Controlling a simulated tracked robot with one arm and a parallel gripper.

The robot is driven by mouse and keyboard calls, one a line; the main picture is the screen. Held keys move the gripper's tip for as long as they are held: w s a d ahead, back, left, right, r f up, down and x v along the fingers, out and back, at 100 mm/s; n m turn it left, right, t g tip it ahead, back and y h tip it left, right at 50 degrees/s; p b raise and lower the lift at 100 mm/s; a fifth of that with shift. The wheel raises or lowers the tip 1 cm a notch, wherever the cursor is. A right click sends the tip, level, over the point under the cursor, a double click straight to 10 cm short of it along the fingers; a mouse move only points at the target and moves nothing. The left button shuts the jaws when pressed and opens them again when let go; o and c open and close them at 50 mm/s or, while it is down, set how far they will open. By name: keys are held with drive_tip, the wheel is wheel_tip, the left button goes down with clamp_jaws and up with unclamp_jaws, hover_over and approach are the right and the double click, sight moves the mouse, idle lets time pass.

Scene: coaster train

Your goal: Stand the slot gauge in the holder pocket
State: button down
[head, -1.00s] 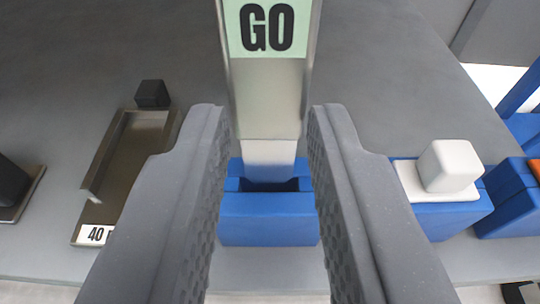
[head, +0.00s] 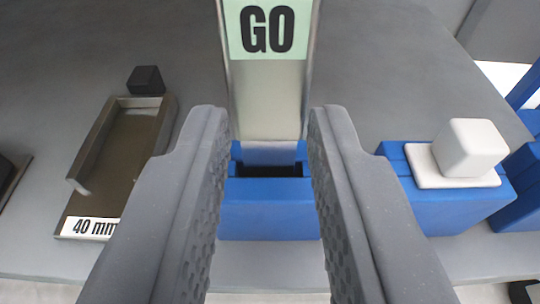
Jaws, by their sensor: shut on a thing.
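The slot gauge (head: 268,95) is a metal bar with a pale green "GO" label, upright in the head view. My gripper (head: 268,125) has its two dark grey fingers on either side of the gauge and is shut on it. The blue holder (head: 268,212) stands on the table beyond the fingers, with a dark pocket opening (head: 268,171) in its top. The gauge's lower end shows just above and behind the pocket opening in the picture. I cannot tell how high it is above the holder.
A brown tray (head: 75,205) marked "40 mm" lies at left, with a black cube (head: 146,80) behind it. A blue block (head: 452,208) at right carries a white plate with a white cube (head: 470,148). The grey table (head: 400,90) is clear behind.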

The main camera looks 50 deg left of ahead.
drive_tip(key=shift+f+b, duration=0.65)
drive_tip(key=shift+f, duration=0.65)
drive_tip(key=c, duration=1.1)
unclamp_jaws()
drive_tip(key=p+v, duration=0.2)
drive_tip(key=v, duration=1.1)
drive_tip(key=shift+s+d+r, duration=0.15)
drive_tip(key=shift+d, duration=0.2)
